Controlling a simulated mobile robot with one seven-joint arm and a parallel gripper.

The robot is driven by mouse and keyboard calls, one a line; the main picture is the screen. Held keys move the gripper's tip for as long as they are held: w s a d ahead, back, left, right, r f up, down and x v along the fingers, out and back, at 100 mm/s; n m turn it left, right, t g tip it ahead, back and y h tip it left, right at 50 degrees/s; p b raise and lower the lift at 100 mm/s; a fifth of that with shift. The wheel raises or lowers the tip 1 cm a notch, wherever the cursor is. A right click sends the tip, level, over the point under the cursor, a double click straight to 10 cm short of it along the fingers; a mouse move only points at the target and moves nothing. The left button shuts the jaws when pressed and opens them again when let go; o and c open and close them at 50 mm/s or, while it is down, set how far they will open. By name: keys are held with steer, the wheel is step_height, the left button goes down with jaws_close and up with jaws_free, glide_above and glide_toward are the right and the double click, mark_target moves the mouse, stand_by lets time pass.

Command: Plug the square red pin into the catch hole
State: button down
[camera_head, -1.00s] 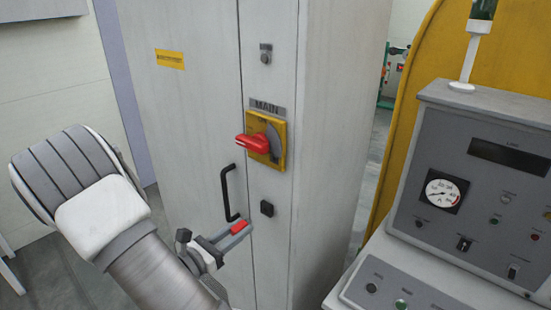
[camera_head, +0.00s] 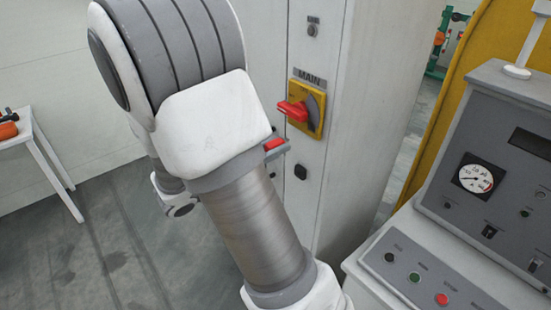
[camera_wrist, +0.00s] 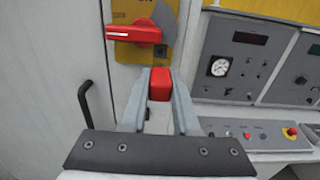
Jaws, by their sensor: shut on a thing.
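My gripper (camera_wrist: 160,76) is shut on the square red pin (camera_wrist: 160,86), which sits between the two grey fingertips in the wrist view. In the head view the pin (camera_head: 273,144) shows as a small red block just past my arm, which hides most of the gripper. The red switch handle (camera_head: 293,110) sits on a yellow plate (camera_head: 313,121) marked MAIN, beyond and above the pin. In the wrist view a small dark square spot (camera_wrist: 160,52) shows on the plate below the handle (camera_wrist: 133,33). I cannot tell for sure that it is the catch hole.
The grey cabinet (camera_head: 352,150) carries a black square fitting (camera_head: 301,172) below the switch. A black door handle (camera_wrist: 85,103) is at the left in the wrist view. A control console (camera_head: 480,180) stands close at the right. A white table (camera_head: 40,135) is at far left.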

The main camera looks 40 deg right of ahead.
steer(key=shift+r, duration=0.2)
steer(key=shift+r, duration=0.1)
steer(key=shift+w+d+p, duration=0.15)
steer(key=shift+d+p, duration=0.05)
steer(key=shift+d, duration=1.3)
steer(key=shift+w+d+p, duration=0.1)
steer(key=shift+d+p, duration=0.05)
steer(key=shift+d, duration=1.35)
steer(key=shift+d, duration=1.05)
steer(key=c, duration=0.6)
jaws_free()
steer(key=shift+w, duration=0.1)
